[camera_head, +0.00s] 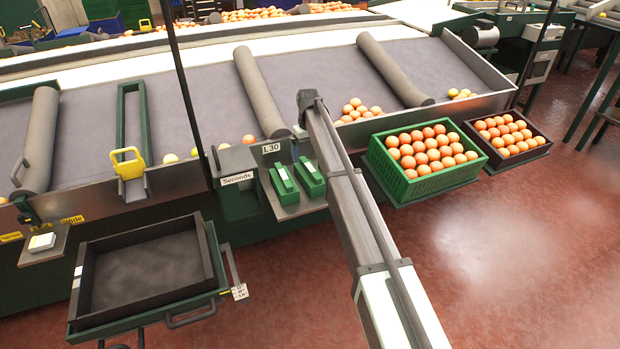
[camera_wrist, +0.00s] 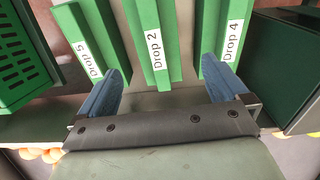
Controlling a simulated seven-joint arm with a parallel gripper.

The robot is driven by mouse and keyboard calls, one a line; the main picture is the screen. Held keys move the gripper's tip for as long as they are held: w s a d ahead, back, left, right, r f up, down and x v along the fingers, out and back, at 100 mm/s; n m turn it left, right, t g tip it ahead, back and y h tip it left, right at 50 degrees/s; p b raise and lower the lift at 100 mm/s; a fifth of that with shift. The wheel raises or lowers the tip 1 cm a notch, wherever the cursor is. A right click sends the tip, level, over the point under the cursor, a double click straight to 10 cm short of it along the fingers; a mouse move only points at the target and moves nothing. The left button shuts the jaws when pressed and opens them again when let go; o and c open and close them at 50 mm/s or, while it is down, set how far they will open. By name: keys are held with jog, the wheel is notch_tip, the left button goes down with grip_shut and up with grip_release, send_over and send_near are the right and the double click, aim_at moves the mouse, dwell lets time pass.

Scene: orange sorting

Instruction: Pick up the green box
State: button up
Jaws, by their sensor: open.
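Several narrow green boxes stand side by side on a small metal shelf. In the wrist view they are labelled "Drop 5" (camera_wrist: 84,38), "Drop 2" (camera_wrist: 153,38) and "Drop 4" (camera_wrist: 227,40). In the head view, two green boxes show, a left one (camera_head: 284,185) and a right one (camera_head: 311,178); my arm may hide another. My gripper (camera_wrist: 163,68) is open and empty, its blue fingers pointing at the boxes. The Drop 2 box lies between the fingers in the picture. The right finger overlaps the Drop 4 box's lower end. I cannot tell how far off they are.
A green crate of oranges (camera_head: 428,182) stands right of the shelf, with a dark crate of oranges (camera_head: 540,147) beyond it. A sign reading "Seconds" (camera_head: 237,178) is left of the boxes. An empty black tray (camera_head: 150,310) stands at lower left. The conveyor (camera_head: 210,110) runs behind.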

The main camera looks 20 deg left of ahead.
aim_at(309, 167)
notch_tip(309, 167, down, 6)
jog(key=shift+r, duration=0.1)
jog(key=shift+d+f, duration=0.15)
jog(key=shift+f, duration=1.2)
jog(key=shift+d+f, duration=0.1)
jog(key=shift+f, duration=1.2)
jog(key=c, duration=1.2)
